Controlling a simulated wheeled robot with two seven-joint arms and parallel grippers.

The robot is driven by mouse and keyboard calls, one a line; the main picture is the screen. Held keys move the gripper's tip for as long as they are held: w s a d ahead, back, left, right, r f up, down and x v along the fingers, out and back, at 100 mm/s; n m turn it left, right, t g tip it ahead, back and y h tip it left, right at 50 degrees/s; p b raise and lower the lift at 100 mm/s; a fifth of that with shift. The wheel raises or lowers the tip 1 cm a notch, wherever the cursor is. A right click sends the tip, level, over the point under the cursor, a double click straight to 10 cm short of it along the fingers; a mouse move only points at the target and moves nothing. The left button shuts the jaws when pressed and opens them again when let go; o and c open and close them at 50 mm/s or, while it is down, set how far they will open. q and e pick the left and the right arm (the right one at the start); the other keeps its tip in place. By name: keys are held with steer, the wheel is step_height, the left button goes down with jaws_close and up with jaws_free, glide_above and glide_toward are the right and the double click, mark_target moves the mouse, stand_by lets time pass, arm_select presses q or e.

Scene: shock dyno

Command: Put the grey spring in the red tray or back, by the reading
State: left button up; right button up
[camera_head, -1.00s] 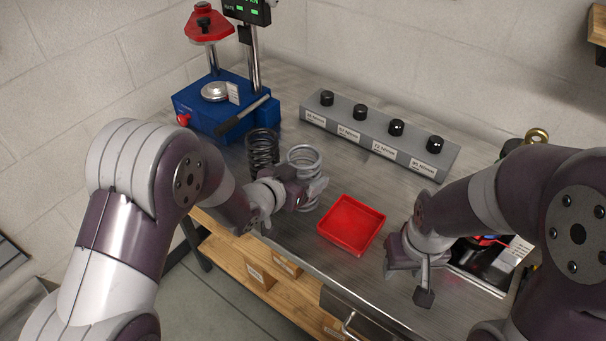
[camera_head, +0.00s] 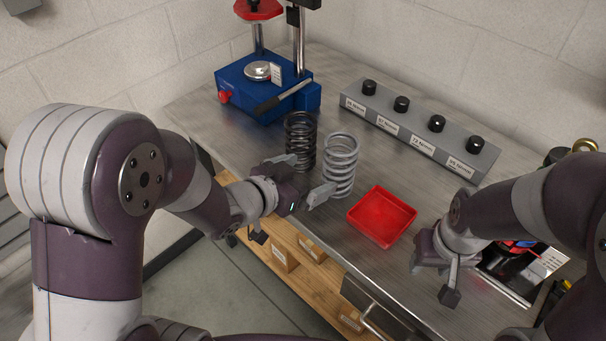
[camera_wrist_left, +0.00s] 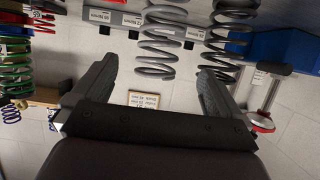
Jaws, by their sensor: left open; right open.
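The grey spring (camera_head: 341,165) stands upright on the metal bench, left of the red tray (camera_head: 357,217), which looks empty. A black spring (camera_head: 300,140) stands close behind it to the left. My left gripper (camera_head: 304,181) is open just in front of the grey spring, apart from it. In the left wrist view the grey spring (camera_wrist_left: 161,40) shows beyond and between the open fingers (camera_wrist_left: 155,85), and the black spring (camera_wrist_left: 224,40) is near the right finger. My right gripper (camera_head: 432,272) is open and empty over the bench's front right. The reading display is out of view.
A blue press (camera_head: 262,95) with a red-topped post and a black lever stands at the back left. A grey rack (camera_head: 420,130) with black knobs and labels lies behind the tray. Dark items and a paper (camera_head: 545,262) lie at right.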

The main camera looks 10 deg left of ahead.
arm_select(q)
steer(key=a+f+n+g+y, duration=0.2)
steer(key=a+f+n+y, duration=0.1)
steer(key=a+y, duration=0.3)
steer(key=s+a+f+n+g+y, duration=0.1)
steer(key=s+a+n+g, duration=0.1)
steer(key=s, duration=0.4)
steer(key=s+a+f+n+g+y, duration=0.1)
steer(key=s+a+n+g, duration=0.1)
steer(key=s+a+g, duration=0.2)
steer(key=s+g, duration=0.1)
steer(key=s, duration=0.1)
steer(key=shift+s+f+g, duration=0.3)
steer(key=shift+s+f, duration=0.05)
steer(key=shift+f, duration=0.05)
